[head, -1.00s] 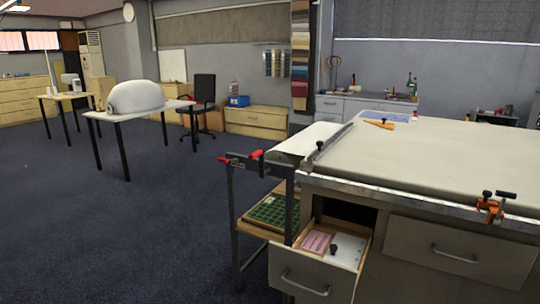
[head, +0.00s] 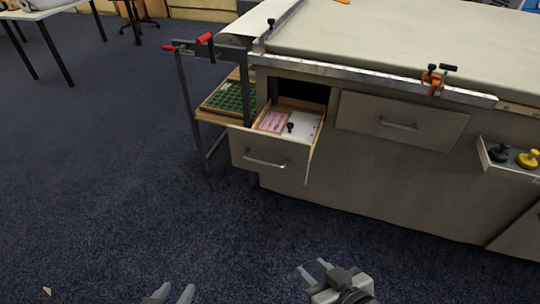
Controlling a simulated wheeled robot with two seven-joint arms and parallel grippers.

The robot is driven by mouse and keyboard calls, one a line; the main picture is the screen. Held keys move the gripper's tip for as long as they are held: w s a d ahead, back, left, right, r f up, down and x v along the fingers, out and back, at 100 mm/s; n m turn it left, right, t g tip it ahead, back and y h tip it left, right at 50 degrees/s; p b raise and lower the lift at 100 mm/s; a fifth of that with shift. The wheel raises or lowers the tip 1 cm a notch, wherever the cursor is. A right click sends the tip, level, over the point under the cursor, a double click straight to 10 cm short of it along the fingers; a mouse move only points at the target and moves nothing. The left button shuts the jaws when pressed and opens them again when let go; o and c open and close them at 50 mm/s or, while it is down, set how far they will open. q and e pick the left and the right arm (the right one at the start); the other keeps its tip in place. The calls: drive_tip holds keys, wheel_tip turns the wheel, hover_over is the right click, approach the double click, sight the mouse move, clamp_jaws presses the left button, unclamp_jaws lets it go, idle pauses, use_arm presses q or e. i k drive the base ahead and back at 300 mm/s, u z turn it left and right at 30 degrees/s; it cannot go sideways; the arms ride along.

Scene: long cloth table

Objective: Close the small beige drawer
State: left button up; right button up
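The small beige drawer (head: 270,158) is pulled out at the left end of the long table, in the head view. Its front has a metal bar handle (head: 264,162). Inside lie a pink card (head: 273,121) and a white sheet with a small dark knob. My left gripper (head: 172,293) shows at the bottom edge, its fingers apart and nothing between them. My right gripper (head: 315,275) is at the bottom, right of the left one, with its fingers apart and empty. Both grippers are well short of the drawer.
A closed drawer (head: 400,119) is to the right. Another open drawer (head: 510,165) with black and yellow knobs stands at the right edge. A side rack with a green tray (head: 232,97) and red-handled clamp (head: 204,38) is at the left.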

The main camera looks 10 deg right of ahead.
sight(268, 153)
drive_tip(key=z, duration=0.25)
drive_tip(key=k, duration=0.35)
drive_tip(key=z, duration=1.4)
drive_tip(key=i, duration=0.45)
drive_tip(key=u, duration=0.6)
drive_tip(key=i, duration=1.05)
drive_tip(key=u, duration=1.45)
drive_tip(key=i, duration=0.7)
drive_tip(key=u, duration=0.1)
drive_tip(key=k, duration=1.5)
drive_tip(key=z, duration=1.1)
drive_tip(key=i, duration=1)
drive_tip(key=u, duration=0.05)
